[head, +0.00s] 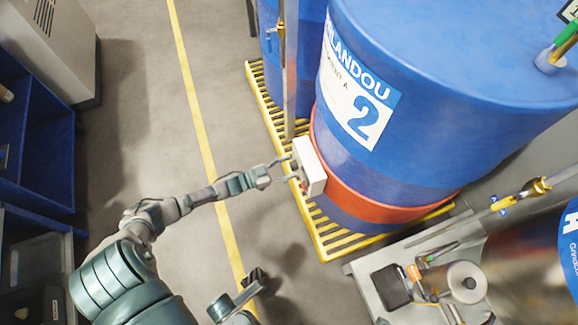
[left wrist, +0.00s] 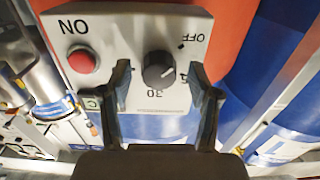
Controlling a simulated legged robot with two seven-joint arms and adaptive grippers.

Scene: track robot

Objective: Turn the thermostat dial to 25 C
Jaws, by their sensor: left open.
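The thermostat is a pale box (head: 312,166) on the orange band around the large blue drum. In the left wrist view its face (left wrist: 195,20) shows upside down, with a black dial (left wrist: 158,70), a red button (left wrist: 83,61) and the marks ON, OFF and 30. The dial's exact setting is too small to read. My left gripper (head: 285,171) is open in front of the box. In the left wrist view its fingers (left wrist: 159,78) stand on either side of the dial, apparently without gripping it. A dark part of my right gripper (head: 255,281) shows low in the head view.
The blue drum (head: 440,60) stands on a yellow slatted pallet (head: 335,243). A metal post (head: 291,80) rises just behind the box. A grey bench with tools (head: 365,275) is at lower right. Blue shelving (head: 35,150) stands at left, with open floor between.

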